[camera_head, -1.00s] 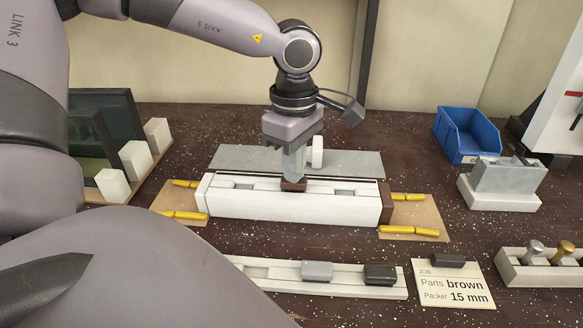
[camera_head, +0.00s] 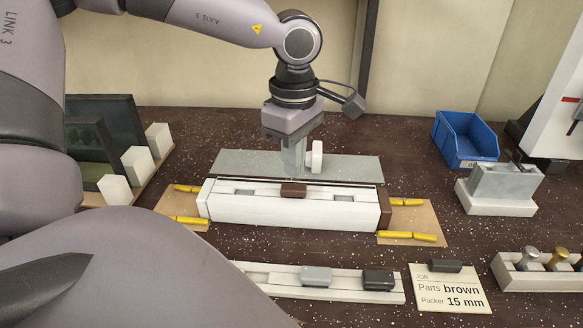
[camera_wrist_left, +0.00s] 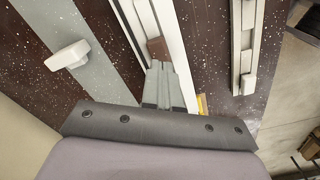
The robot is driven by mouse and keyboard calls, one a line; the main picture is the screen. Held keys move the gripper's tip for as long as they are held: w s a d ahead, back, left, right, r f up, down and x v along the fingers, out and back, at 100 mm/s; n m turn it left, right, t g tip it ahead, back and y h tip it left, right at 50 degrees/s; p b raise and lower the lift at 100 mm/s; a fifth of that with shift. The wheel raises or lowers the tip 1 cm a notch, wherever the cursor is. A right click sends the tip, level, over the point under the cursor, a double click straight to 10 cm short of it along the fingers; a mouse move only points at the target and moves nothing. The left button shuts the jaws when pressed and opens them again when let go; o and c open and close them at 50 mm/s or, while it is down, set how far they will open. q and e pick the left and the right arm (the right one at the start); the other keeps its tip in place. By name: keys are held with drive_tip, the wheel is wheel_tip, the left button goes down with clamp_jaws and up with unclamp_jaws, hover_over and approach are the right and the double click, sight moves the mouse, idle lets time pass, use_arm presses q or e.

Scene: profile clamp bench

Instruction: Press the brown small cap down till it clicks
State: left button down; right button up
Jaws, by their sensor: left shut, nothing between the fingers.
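The brown small cap (camera_head: 293,190) sits in the middle of the top channel of the white profile (camera_head: 290,211). I cannot tell whether it is fully seated. In the left wrist view the cap (camera_wrist_left: 158,48) shows just beyond my fingertips. My left gripper (camera_head: 293,174) is shut and empty, pointing down just behind the cap in the head view. Its closed fingers also show in the left wrist view (camera_wrist_left: 160,66). Whether the fingertips touch the cap is unclear. A brown end piece (camera_head: 384,208) is on the profile's right end. My right gripper is not in view.
A grey plate (camera_head: 350,166) lies behind the profile. Yellow clamps (camera_head: 407,236) lie at both ends. In front, a white rail (camera_head: 343,285) holds a grey cap (camera_head: 317,276) and a dark cap (camera_head: 378,279). A job card (camera_head: 450,289) and a blue bin (camera_head: 465,138) are to the right.

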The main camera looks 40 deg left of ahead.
use_arm(q)
wheel_tip(320, 180, up, 4)
drive_tip(key=shift+r+p, duration=0.1)
drive_tip(key=shift+p, duration=0.95)
